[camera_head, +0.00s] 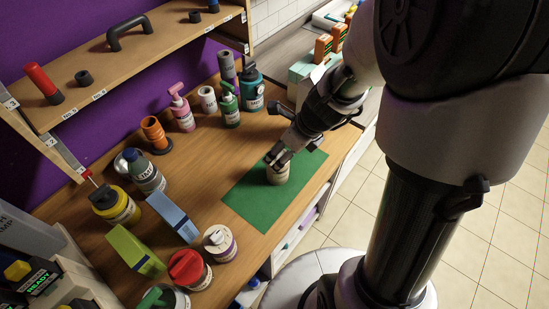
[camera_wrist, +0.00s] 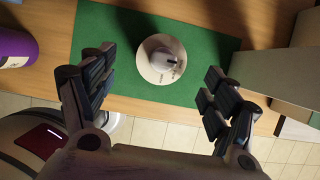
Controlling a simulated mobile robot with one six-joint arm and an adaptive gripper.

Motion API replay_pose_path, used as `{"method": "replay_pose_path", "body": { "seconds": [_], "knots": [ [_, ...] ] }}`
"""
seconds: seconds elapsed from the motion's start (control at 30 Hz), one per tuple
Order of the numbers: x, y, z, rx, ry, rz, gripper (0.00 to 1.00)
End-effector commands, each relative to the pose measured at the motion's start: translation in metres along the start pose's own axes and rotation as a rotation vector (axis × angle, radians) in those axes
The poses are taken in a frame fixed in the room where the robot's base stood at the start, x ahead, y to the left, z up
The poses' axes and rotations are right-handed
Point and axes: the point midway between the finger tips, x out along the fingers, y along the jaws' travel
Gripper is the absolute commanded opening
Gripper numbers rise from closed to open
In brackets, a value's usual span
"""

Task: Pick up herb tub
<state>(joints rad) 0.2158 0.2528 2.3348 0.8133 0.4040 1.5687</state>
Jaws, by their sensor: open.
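A small cream tub (camera_head: 278,174), which I take to be the herb tub, stands on the green mat (camera_head: 244,203); its label is too small to read. In the wrist view the tub (camera_wrist: 161,59) shows from above as a pale round shape with a narrower top, on the green mat (camera_wrist: 105,55). My gripper (camera_head: 281,158) is right above the tub in the head view. In the wrist view my gripper (camera_wrist: 157,75) has its fingers wide apart, with the tub just beyond the gap between them. Nothing is held.
A white tub with a purple label (camera_head: 219,243) and a red-lidded jar (camera_head: 189,270) stand left of the mat. A blue box (camera_head: 172,217), green box (camera_head: 135,249) and several bottles stand further back. A shelf (camera_head: 125,62) hangs above. The mat around the tub is clear.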

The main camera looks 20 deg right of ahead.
Motion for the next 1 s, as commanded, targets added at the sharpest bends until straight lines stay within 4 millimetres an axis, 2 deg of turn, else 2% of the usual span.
{"method": "replay_pose_path", "body": {
  "seconds": [0.03, 0.1, 0.47, 0.73, 1.0],
  "knots": [
    [0.015, 0.001, -0.002, -0.003, 0.001, 0.002, 0.8],
    [0.026, 0.001, -0.002, -0.002, 0.001, 0.002, 0.8],
    [0.049, -0.001, 0.002, -0.004, 0.0, 0.0, 0.8],
    [0.09, -0.002, 0.004, -0.003, 0.001, 0.002, 0.8],
    [0.091, -0.003, 0.006, -0.004, 0.0, 0.0, 0.8]
  ]
}}
